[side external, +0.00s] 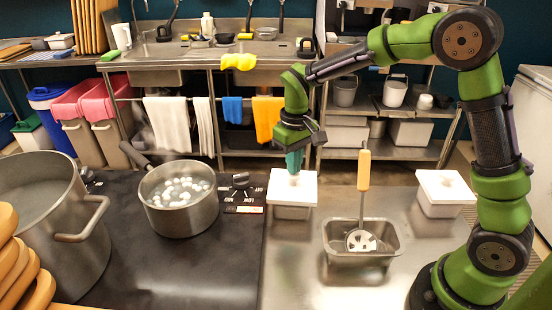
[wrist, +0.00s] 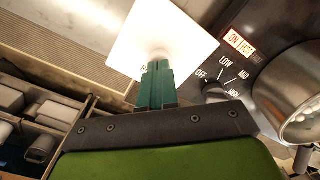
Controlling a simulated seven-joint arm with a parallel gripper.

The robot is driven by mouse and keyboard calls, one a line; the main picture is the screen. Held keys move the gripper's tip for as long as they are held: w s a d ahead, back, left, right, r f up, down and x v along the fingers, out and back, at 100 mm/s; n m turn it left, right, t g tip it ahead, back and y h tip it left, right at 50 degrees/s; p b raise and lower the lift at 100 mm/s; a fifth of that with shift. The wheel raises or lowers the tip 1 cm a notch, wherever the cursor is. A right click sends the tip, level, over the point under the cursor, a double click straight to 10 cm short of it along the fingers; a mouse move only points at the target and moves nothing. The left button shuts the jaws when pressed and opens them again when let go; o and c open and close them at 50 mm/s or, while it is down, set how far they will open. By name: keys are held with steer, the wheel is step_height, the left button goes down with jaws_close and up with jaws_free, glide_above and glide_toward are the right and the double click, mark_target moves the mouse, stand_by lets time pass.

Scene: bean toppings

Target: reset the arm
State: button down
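My gripper (side external: 294,168) points down over the middle white-lidded metal container, right of the stove. Its teal fingers (wrist: 157,82) look close together in the wrist view, with their tips at the small knob of the square white lid (wrist: 160,38). I cannot tell whether the knob is held between them or only just below them. The lid also shows in the side view (side external: 306,190), where it lies level on its container (side external: 292,212). My arm reaches across from the right, bent high over the counter.
A pot (side external: 180,218) with white round pieces stands on the stove (side external: 130,270). A large pot (side external: 40,235) is at the left. An open metal container (side external: 360,258) holds a yellow-handled strainer ladle (side external: 363,170). Another lidded container (side external: 444,193) stands at the right. The stove knob (wrist: 216,90) is close by.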

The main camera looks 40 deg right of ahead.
steer(key=shift+f, duration=0.25)
steer(key=shift+c, duration=2.4)
jaws_free()
steer(key=shift+s+d+f, duration=0.1)
steer(key=shift+d+f, duration=0.05)
steer(key=shift+d, duration=0.1)
steer(key=o, duration=0.5)
steer(key=shift+a+r, duration=0.2)
steer(key=shift+r, duration=4)
